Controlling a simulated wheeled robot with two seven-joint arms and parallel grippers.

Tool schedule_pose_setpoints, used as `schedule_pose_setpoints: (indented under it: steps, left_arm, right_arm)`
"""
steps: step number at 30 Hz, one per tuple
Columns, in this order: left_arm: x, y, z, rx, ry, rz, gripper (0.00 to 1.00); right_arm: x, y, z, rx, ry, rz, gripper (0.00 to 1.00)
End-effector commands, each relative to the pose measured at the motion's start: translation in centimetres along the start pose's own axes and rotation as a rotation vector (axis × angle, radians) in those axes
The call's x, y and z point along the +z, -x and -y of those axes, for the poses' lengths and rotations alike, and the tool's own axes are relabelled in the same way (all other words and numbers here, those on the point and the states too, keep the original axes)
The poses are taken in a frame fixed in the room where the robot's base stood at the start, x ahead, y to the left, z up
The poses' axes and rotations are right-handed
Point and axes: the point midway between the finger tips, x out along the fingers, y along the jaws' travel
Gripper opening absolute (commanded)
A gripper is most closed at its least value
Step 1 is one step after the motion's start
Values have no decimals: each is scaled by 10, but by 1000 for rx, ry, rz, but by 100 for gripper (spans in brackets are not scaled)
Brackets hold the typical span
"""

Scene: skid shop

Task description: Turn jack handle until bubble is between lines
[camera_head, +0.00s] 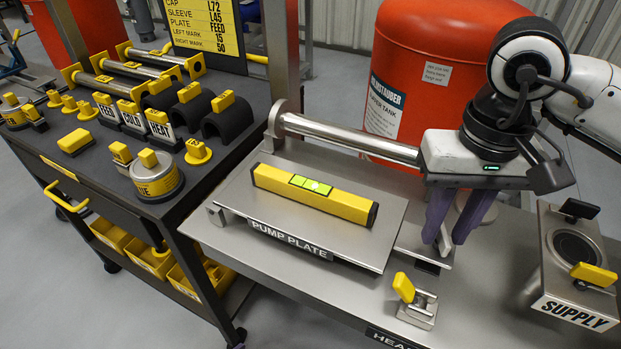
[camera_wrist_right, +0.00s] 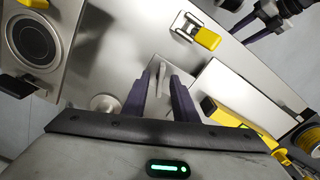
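A yellow spirit level (camera_head: 340,204) lies on the tilted-looking pump plate (camera_head: 230,196). Its green vial (camera_head: 310,184) shows a pale bubble near the middle; whether it sits between the lines is too small to tell. My right gripper (camera_head: 446,238) points down just right of the plate. Its purple fingers stand apart on either side of the grey metal jack handle (camera_wrist_right: 161,78), with a narrow gap visible in the right wrist view; contact is unclear. My left gripper (camera_wrist_right: 278,12) appears partly at the wrist view's top right, its opening unclear.
A steel pipe (camera_head: 345,138) crosses behind the plate to behind my right gripper. A yellow toggle clamp (camera_head: 404,288) stands in front, and the SUPPLY block (camera_head: 575,306) is at right. A dark cart (camera_head: 50,148) with labelled parts stands left; a red tank (camera_head: 430,60) is behind.

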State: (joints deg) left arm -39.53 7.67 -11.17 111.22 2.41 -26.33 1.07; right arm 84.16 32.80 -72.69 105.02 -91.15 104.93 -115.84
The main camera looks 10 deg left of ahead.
Motion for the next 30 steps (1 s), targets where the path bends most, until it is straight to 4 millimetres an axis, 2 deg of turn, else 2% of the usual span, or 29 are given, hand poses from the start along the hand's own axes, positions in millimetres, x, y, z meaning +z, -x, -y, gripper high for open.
schedule_pose_setpoints:
  steps: [21, 30]
  left_arm:
    - [-19, 20, -2, 0, 1, 1, 54]
    - [-19, 20, -2, -1, 0, 2, 54]
  right_arm:
    - [0, 60, 0, -1, 0, -2, 26]
    - [0, 62, 0, 0, 0, -1, 26]
